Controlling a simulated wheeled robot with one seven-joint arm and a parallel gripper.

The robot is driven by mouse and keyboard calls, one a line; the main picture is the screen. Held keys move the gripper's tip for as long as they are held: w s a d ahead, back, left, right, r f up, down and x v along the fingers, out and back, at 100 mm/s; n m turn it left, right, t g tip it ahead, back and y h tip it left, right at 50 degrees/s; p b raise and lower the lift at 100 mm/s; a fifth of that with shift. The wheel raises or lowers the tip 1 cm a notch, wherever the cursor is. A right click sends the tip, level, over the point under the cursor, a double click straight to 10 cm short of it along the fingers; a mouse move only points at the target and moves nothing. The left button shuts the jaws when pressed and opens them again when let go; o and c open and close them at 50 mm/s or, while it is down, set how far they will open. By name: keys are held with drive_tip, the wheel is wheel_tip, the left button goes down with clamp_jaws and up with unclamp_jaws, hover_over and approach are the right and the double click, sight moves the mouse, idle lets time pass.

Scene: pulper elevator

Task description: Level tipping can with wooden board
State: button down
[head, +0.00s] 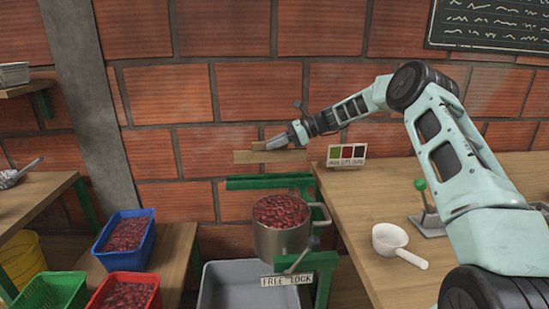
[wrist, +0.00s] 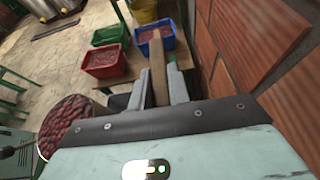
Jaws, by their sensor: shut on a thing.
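The tipping can (head: 282,228) is a metal can full of red cherries, hung in a green frame in the middle of the head view. Its red contents (wrist: 62,126) show at the left of the wrist view. My gripper (head: 283,141) is above and behind the can, near the brick wall. It is shut on the wooden board (head: 265,156), a flat light-brown strip held roughly level. In the wrist view the board (wrist: 158,68) sticks out between the two fingers and points away. The board is apart from the can.
A grey bin (head: 250,290) stands below the can. Blue (head: 125,238) and red (head: 128,290) crates stand at left. A "FREE LOCK" sign (head: 287,280) hangs in front.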

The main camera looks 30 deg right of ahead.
drive_tip(key=s+a+r+p, duration=0.1)
drive_tip(key=s+a+p, duration=0.2)
drive_tip(key=s, duration=0.7)
drive_tip(key=s+a+r+p, duration=0.1)
drive_tip(key=s+a+p, duration=0.3)
drive_tip(key=s+p, duration=0.4)
drive_tip(key=s+a+r+p, duration=0.1)
drive_tip(key=s+a+p, duration=0.3)
drive_tip(key=s, duration=0.7)
drive_tip(key=shift+s+a+r+p, duration=0.2)
drive_tip(key=shift+s+r+p, duration=0.1)
drive_tip(key=shift+p, duration=0.7)
drive_tip(key=shift+f+b, duration=2.3)
drive_tip(key=shift+f, duration=0.6)
drive_tip(key=shift+w+d+p, duration=0.65)
drive_tip(key=shift+w+d, duration=1.05)
drive_tip(key=shift+w, duration=2.25)
drive_tip(key=shift+w+d+p, duration=0.65)
drive_tip(key=shift+w+d, duration=1)
drive_tip(key=shift+w, duration=2.3)
drive_tip(key=shift+w+r+p, duration=0.1)
drive_tip(key=shift+r+p, duration=1.9)
drive_tip(key=shift+r, duration=0.9)
